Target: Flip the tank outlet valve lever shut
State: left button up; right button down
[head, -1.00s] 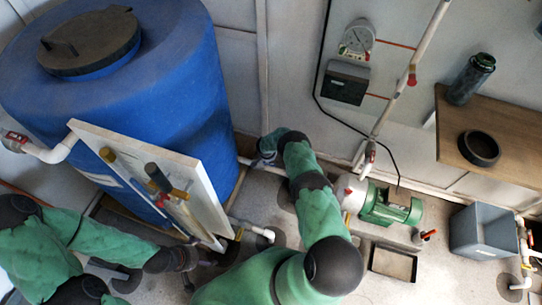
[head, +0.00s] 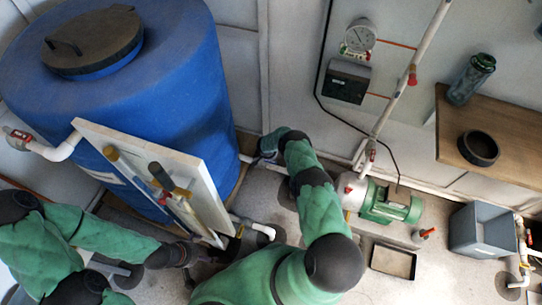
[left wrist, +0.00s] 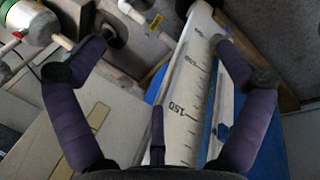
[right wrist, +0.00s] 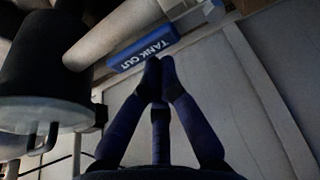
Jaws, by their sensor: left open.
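The blue tank (head: 160,80) stands at the left in the head view. A white pipe (head: 247,160) leaves its lower right side. My right gripper (head: 265,157) is beside this pipe near the wall. In the right wrist view a blue TANK OUT label (right wrist: 143,54) sits by a pale pipe (right wrist: 115,30), just beyond my right fingertips (right wrist: 162,72), which are together with nothing visible between them. I cannot make out the outlet lever. My left gripper (head: 208,253) is open, low before the tilted white panel (head: 200,185); its wrist view shows the spread fingers (left wrist: 162,40).
A green pump (head: 388,205), a shallow tray (head: 393,262) and a grey bin (head: 483,232) stand to the right. A wooden shelf (head: 510,150) juts from the wall.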

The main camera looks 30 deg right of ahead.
jog(key=shift+s+a+p, duration=0.15)
jog(key=shift+s+p, duration=0.1)
jog(key=shift+p, duration=0.1)
jog(key=shift+s+a+r+p, duration=0.1)
jog(key=shift+s+a+p, duration=0.2)
jog(key=shift+p, duration=0.3)
jog(key=m, duration=0.1)
jog(key=s+a+m+p, duration=0.1)
jog(key=m, duration=0.1)
jog(key=shift+s+a+g+h, duration=0.1)
jog(key=shift+a+g+h, duration=0.2)
jog(key=shift+g, duration=0.1)
jog(key=a+m+b, duration=0.1)
jog(key=a, duration=0.5)
jog(key=shift+m, duration=0.3)
jog(key=shift+d, duration=0.1)
